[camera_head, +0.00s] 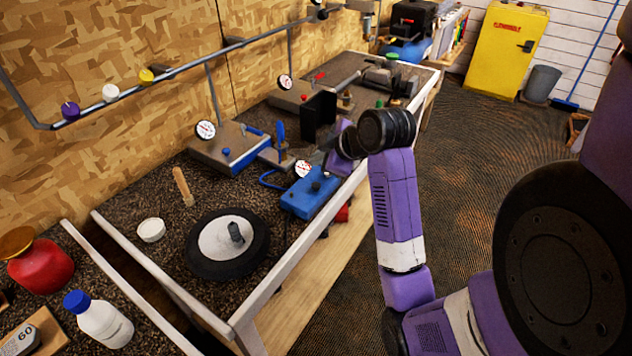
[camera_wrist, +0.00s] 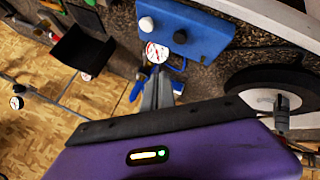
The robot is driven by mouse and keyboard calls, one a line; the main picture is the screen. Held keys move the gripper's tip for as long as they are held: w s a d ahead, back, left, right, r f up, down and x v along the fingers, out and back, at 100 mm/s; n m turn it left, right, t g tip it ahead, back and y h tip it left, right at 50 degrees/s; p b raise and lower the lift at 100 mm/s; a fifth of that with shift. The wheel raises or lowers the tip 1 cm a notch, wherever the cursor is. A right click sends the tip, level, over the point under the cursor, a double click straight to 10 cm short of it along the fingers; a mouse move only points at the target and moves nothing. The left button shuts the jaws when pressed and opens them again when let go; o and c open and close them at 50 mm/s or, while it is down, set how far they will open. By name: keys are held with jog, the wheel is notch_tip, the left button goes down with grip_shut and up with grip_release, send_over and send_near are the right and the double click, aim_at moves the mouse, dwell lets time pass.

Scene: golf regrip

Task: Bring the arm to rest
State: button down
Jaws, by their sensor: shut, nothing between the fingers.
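My arm reaches from the right of the head view over the workbench (camera_head: 290,262), bent at a black joint. My gripper (camera_head: 328,146) is at its far end, small and partly hidden by the arm, above the bench beside a blue gauge box (camera_head: 310,198). In the wrist view, its grey fingers (camera_wrist: 157,84) are together with nothing between them. They point towards a dial gauge (camera_wrist: 157,52) and the blue box (camera_wrist: 190,30). I cannot tell the exact gap between the fingertips and these things.
On the bench stand a black wheel-like disc (camera_head: 205,262), a grey gauge box (camera_head: 222,150), a black bin (camera_head: 318,110) and a wooden stick (camera_head: 183,186). A rail (camera_head: 190,62) runs along the wall. Open floor (camera_head: 470,160) lies right of the bench, before a yellow cabinet (camera_head: 505,55).

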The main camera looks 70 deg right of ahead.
dwell(0.4)
jog(key=w+d+r+m+t+h, duration=0.2)
jog(key=d+r+m+t+h, duration=0.1)
jog(key=d+r+m+h, duration=0.25)
jog(key=a+f+m+t, duration=0.2)
jog(key=a+m+t, duration=0.15)
jog(key=a, duration=1.55)
jog(key=s+a+f+n+y, duration=0.3)
jog(key=s+a+y, duration=0.2)
jog(key=s+a, duration=0.4)
jog(key=s+a+f+n+y, duration=0.3)
jog(key=s+a, duration=0.6)
jog(key=a, duration=0.7)
jog(key=shift+f+y, duration=0.5)
jog(key=shift+y, duration=0.65)
